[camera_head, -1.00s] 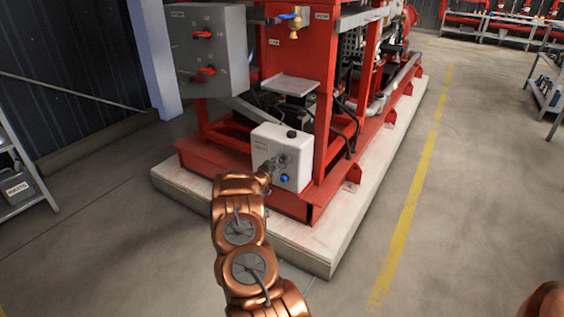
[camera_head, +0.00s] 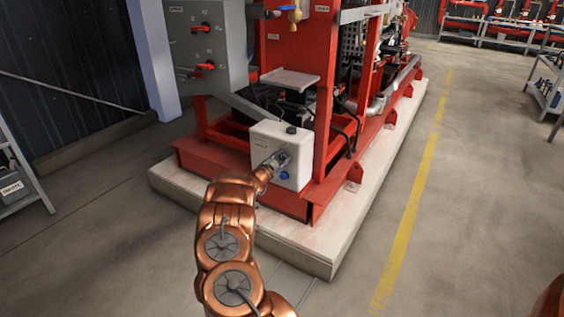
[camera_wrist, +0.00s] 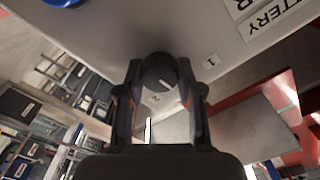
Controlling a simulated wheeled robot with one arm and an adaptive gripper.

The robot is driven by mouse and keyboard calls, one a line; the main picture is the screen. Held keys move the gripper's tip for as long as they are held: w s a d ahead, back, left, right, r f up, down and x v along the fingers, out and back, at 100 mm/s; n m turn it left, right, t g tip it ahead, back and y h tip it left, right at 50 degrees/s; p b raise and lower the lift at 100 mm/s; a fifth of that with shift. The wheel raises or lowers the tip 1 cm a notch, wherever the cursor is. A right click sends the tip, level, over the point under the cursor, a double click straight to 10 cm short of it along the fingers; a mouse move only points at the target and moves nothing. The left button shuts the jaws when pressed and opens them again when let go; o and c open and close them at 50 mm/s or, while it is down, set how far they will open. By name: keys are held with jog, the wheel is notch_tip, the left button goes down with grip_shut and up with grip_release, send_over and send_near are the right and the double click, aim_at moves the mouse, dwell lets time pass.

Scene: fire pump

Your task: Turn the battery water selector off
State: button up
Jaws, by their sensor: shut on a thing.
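The knob is mostly hidden there.
A blue knob (camera_head: 285,175) is on the box just below and right of my gripper. A grey panel with red handles (camera_head: 205,67) is above left. Red frame posts (camera_head: 325,100) stand beside the box. The floor to the right (camera_head: 480,170) is clear.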

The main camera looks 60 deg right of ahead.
jog(key=shift+m, duration=0.5)
jog(key=shift+s, duration=0.1)
jog(key=o, duration=1.2)
jog(key=shift+c, duration=0.2)
jog(key=shift+a, duration=0.15)
jog(key=a, duration=1.1)
jog(key=shift+s+a, duration=0.15)
jog(key=shift+a, duration=0.2)
